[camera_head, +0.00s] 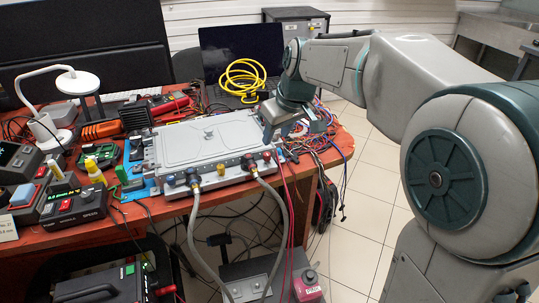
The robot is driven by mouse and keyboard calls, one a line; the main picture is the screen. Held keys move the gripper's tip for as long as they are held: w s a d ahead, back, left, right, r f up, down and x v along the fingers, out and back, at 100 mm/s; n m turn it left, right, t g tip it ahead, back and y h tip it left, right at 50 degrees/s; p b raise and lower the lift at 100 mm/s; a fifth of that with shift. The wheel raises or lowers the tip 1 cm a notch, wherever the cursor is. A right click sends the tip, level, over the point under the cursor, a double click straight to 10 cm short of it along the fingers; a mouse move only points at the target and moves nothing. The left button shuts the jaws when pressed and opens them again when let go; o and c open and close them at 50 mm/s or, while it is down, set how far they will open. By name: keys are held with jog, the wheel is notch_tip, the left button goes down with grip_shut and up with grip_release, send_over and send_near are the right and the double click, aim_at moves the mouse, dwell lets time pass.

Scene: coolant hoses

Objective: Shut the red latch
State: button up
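A grey flat metal unit (160,150) lies on the red-brown table. Along its front edge are a left hose coupling (193,180), a small yellow fitting (221,169) and a right hose coupling (249,164) with dark red on it. A small red part (267,156) sits just right of that coupling. It may be the red latch, but it is too small to tell its position. My gripper (268,138) points down over the right end of the unit, behind and above the red part. Its fingers are too small and partly hidden to judge their opening.
Grey hoses (284,215) hang from the couplings in front of the table, and thin red cables run down beside them. Loose wires (318,150) crowd the table's right end. Electronics and tools (75,205) fill the left. A laptop (240,50) with yellow cable stands behind.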

aim_at(268, 155)
jog(key=b+x, duration=0.1)
jog(key=x, duration=0.7)
jog(key=shift+a+f+b, duration=0.1)
jog(key=shift+f+b, duration=0.15)
jog(key=shift+b, duration=0.1)
